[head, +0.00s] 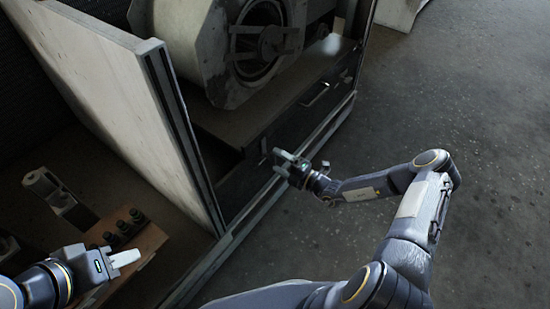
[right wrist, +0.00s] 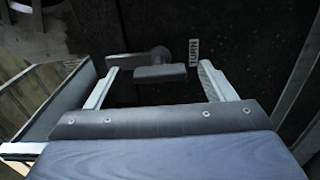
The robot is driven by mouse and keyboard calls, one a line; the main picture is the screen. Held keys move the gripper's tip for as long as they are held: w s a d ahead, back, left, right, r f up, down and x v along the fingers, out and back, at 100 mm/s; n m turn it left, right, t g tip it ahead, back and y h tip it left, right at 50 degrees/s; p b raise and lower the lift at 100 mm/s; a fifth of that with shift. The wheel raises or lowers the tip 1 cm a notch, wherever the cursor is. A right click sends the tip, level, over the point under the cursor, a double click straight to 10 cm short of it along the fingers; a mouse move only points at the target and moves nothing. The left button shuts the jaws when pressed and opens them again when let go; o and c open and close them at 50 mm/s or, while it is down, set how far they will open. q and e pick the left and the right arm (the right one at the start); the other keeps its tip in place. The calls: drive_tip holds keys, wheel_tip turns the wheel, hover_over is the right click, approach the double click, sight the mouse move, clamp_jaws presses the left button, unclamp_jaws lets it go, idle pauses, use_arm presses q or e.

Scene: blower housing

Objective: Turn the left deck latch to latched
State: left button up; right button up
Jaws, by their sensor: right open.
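In the right wrist view a grey latch handle (right wrist: 160,72) on a round stem shows ahead of the jaws, on a dark panel. Its bar lies about crosswise in the picture. My right gripper (right wrist: 155,83) is open, with one finger on each side of the handle and visible gaps to both. In the head view my right gripper (head: 277,158) is at the dark front of the blower's deck, and the latch there is hard to make out. My left gripper (head: 125,258) is at the lower left, away from the deck; its jaw gap is not clear.
A bright handle (head: 318,93) is further right on the dark front. A "TURN" label (right wrist: 194,52) is beside the latch. A wooden block (head: 140,240) is near my left gripper. Floor at right is clear.

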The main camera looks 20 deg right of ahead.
drive_tip(key=v, duration=0.5)
drive_tip(key=shift+s+p, duration=0.1)
drive_tip(key=shift+p, duration=0.3)
